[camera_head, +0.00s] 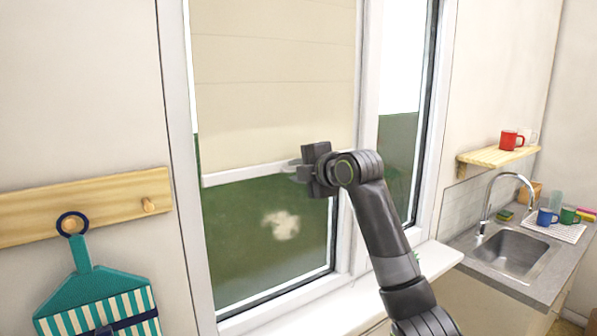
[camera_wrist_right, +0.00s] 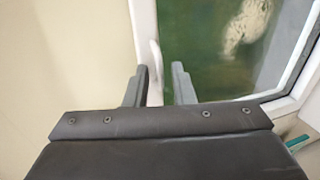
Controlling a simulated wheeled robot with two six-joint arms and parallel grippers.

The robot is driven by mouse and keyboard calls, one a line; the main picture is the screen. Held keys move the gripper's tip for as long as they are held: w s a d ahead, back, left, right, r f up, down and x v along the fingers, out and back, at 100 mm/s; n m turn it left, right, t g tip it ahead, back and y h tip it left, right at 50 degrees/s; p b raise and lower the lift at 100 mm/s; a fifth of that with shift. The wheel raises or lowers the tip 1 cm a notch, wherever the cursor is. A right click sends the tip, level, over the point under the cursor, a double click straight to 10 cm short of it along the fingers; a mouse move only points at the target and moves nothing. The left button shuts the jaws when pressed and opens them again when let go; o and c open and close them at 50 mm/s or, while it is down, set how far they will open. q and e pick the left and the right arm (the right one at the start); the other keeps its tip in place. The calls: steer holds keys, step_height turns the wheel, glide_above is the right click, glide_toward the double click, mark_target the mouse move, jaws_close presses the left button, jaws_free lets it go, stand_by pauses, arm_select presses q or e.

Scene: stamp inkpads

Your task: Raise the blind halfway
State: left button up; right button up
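The beige blind (camera_head: 270,85) hangs over the upper part of the left window pane. Its white bottom bar (camera_head: 237,175) is roughly level, with the pane bare below it. My right gripper (camera_head: 292,167) is at the right part of this bar. In the right wrist view, the blind (camera_wrist_right: 65,50) fills the left side. The open fingers of my right gripper (camera_wrist_right: 160,72) stand on either side of the white bar, where a small pale tab (camera_wrist_right: 155,60) shows. A gap shows beside the right finger; I cannot tell whether the left finger touches. My left gripper is out of view.
The white window frame (camera_head: 180,130) and sill (camera_head: 300,318) border the pane. A wooden peg rail (camera_head: 85,205) with a striped teal item (camera_head: 100,300) hangs at the left. A wooden shelf (camera_head: 497,156) with a red mug (camera_head: 511,140) and a sink (camera_head: 510,252) are at the right.

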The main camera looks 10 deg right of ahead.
steer(key=shift+o, duration=0.3)
steer(key=b+v, duration=0.6)
steer(key=v, duration=1.1)
steer(key=shift+s, duration=0.15)
steer(key=shift+d, duration=0.15)
